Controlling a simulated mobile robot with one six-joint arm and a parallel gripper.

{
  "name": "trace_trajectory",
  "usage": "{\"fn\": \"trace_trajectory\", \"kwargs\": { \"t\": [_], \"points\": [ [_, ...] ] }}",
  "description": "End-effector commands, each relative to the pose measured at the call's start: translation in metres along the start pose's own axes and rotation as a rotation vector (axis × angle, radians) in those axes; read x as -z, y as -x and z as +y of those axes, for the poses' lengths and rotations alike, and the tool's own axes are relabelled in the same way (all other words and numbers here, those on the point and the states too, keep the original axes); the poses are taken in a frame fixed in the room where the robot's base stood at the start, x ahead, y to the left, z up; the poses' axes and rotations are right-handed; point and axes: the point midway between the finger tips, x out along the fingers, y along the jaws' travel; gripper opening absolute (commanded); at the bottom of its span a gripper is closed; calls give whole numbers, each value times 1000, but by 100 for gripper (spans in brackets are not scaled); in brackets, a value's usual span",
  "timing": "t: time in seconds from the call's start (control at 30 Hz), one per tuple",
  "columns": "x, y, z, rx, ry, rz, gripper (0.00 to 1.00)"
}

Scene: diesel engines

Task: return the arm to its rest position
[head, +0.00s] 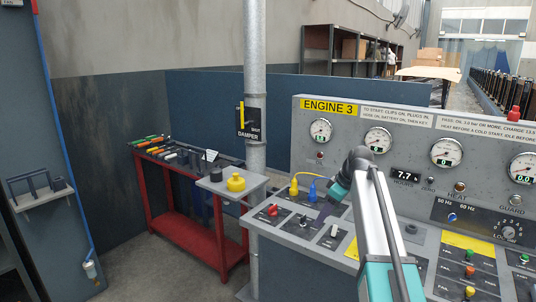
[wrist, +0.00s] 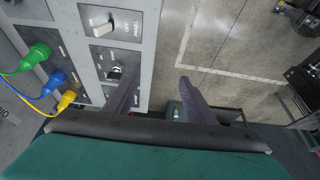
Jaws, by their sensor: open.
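My arm (head: 375,215) rises over the Engine 3 console, bends at a dark elbow, and reaches down to the left. My gripper (head: 323,208) hangs low over the sloping switch panel (head: 286,229) in the head view, partly hidden by the arm. In the wrist view the two purple fingers of my gripper (wrist: 159,80) stand apart, with nothing between them. They are beside the console's edge, the left finger overlapping the view of a black switch (wrist: 114,72). I cannot tell whether it touches.
Green (wrist: 38,52), blue (wrist: 54,78) and yellow (wrist: 68,98) plugs with cables sit in the console near my gripper. A white switch (wrist: 104,28) stands beside them. A pipe (head: 256,90) and a red tool cart (head: 183,218) are to the left. Floor (wrist: 225,50) shows beyond the console edge.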

Motion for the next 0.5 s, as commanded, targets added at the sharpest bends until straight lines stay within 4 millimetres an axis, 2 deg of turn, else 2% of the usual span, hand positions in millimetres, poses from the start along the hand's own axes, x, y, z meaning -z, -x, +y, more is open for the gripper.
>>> {"fn": "trace_trajectory", "kwargs": {
  "t": [0.3,0.5],
  "points": [
    [-6,-22,-3,26,-5,-14,50],
    [-13,-45,-6,54,-11,-28,50]
  ]
}}
